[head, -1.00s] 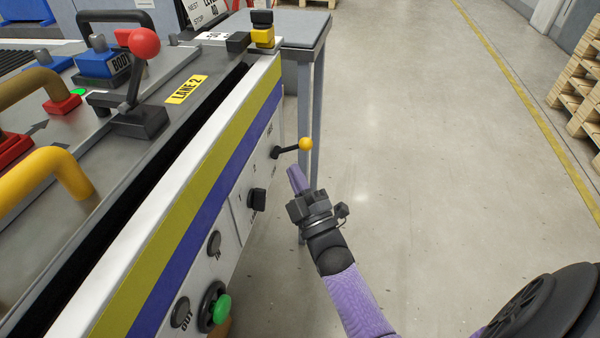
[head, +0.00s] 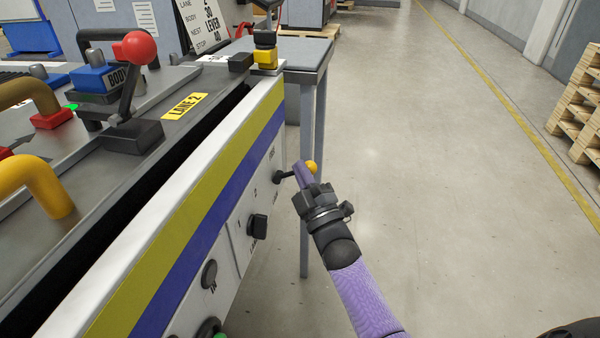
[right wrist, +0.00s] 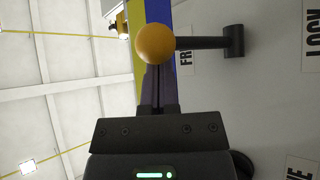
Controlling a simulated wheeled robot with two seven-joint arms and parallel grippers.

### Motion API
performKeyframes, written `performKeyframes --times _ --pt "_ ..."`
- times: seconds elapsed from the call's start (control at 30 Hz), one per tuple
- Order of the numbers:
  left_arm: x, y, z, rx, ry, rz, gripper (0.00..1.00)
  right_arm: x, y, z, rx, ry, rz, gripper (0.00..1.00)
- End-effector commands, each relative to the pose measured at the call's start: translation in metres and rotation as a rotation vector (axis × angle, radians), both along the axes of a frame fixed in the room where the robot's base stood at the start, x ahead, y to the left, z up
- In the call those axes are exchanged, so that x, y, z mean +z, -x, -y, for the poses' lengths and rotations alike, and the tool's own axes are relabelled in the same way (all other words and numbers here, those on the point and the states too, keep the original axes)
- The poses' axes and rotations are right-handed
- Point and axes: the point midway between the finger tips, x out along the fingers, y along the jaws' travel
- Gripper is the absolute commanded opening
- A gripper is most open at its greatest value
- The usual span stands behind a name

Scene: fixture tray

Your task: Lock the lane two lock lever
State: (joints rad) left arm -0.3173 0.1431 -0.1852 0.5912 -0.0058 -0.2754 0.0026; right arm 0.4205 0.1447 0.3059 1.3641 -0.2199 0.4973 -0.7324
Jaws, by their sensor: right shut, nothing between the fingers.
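The lock lever is a short black rod with a yellow ball (head: 311,167) on the white side panel (head: 237,225), near its far end. In the right wrist view the ball (right wrist: 155,43) is at top centre, and its rod runs right to a black pivot (right wrist: 233,41). A partly hidden label starting "FR" (right wrist: 186,58) lies by the rod; a "LOCK" label (right wrist: 312,34) is at the right edge. My right gripper (head: 300,168) is shut and empty, its purple fingertips beside the ball; I cannot tell if they touch. My left gripper is not in view.
A yellow "LANE 2" label (head: 185,106) and a red-ball lever (head: 139,48) are on the fixture top. A black knob (head: 257,227) is on the panel nearer me. A grey table (head: 300,58) stands behind. The floor to the right is clear up to pallets (head: 578,110).

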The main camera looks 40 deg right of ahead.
Motion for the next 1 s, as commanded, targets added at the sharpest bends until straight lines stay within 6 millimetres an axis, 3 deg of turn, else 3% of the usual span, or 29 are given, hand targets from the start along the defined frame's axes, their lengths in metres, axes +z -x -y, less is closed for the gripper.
performKeyframes --times 1.0 --pt "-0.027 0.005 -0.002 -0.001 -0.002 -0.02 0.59 -0.018 0.006 0.005 -0.001 -0.149 0.168 0.0"
